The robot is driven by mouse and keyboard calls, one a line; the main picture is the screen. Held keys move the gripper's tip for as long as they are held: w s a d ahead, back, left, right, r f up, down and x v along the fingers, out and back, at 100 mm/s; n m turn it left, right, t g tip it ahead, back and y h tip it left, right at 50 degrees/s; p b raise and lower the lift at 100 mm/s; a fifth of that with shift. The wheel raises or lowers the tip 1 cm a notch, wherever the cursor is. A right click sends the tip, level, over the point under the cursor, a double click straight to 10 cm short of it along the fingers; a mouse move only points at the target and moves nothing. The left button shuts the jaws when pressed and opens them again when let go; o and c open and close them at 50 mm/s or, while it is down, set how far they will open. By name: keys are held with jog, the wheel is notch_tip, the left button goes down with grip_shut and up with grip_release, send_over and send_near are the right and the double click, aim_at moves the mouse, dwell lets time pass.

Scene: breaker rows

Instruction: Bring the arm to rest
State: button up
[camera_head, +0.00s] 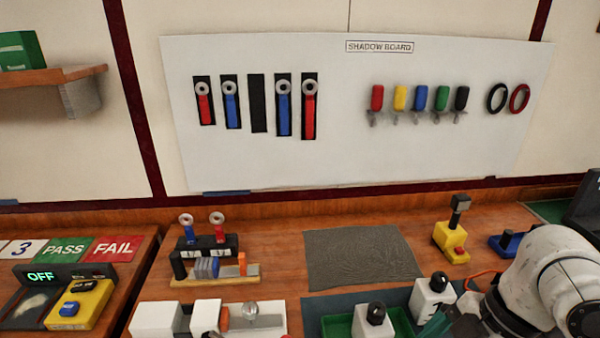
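My white arm comes in at the lower right, bent over the right part of the workbench (285,255). Dark parts at its near end, at the bottom edge, seem to belong to my gripper (470,324). They are cut off by the frame, so whether the fingers are open or shut, or hold anything, cannot be made out. They appear beside a white block with a black knob (432,296); whether they touch it I cannot tell.
A grey mat (360,257) lies bare mid-bench. A yellow tool (451,240) stands right of it. A rack with two ring-ended tools (205,245) and white blocks (160,320) stand left. A shadow board (345,150) hangs behind.

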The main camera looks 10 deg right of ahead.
jog(key=w+a+m+t+y, duration=0.2)
jog(key=w+a+m+t, duration=0.25)
jog(key=w+a, duration=0.2)
notch_tip(320, 180, down, 7)
jog(key=s+a+m, duration=0.2)
jog(key=m, duration=0.5)
jog(key=s+d+f+m+g+h, duration=0.1)
jog(key=s+d+f+m+h, duration=0.2)
jog(key=s, duration=0.7)
jog(key=s+d+f+m+g+h, duration=0.2)
jog(key=s+d+f+m+h, duration=0.1)
jog(key=s+d+f, duration=0.4)
notch_tip(320, 180, down, 6)
jog(key=s+m, duration=0.1)
jog(key=s, duration=0.2)
jog(key=shift+d+r, duration=0.2)
jog(key=shift+d, duration=0.2)
